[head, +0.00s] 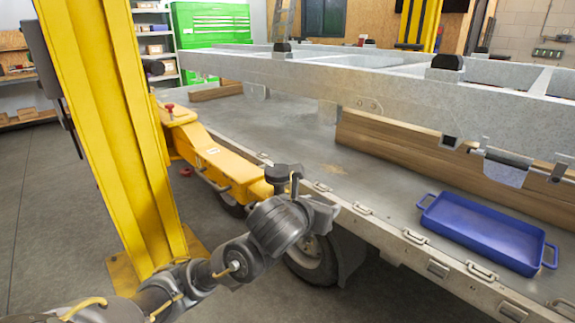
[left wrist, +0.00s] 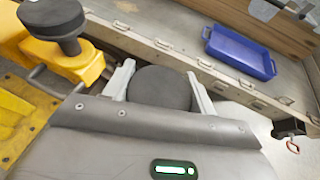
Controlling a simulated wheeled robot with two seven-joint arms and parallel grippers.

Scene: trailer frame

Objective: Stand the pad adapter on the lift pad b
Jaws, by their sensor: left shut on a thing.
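My left gripper (head: 325,212) is beside the outer end of the yellow lift arm, above the trailer wheel. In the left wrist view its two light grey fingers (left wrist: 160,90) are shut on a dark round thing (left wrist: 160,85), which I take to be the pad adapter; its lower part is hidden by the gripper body. The lift arm's end carries a black round pad on a short stem (left wrist: 55,18), apparently lift pad b; it also shows in the head view (head: 277,173). The held piece is apart from this pad, to its right in the wrist view. My right gripper is not in view.
A yellow lift column (head: 110,130) stands at left, its arm (head: 215,160) reaching along the trailer deck (head: 290,135). A blue tray (head: 480,235) lies on the deck at right. A grey steel frame (head: 330,85) rests over wooden beams (head: 400,150). A wheel (head: 312,258) is below.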

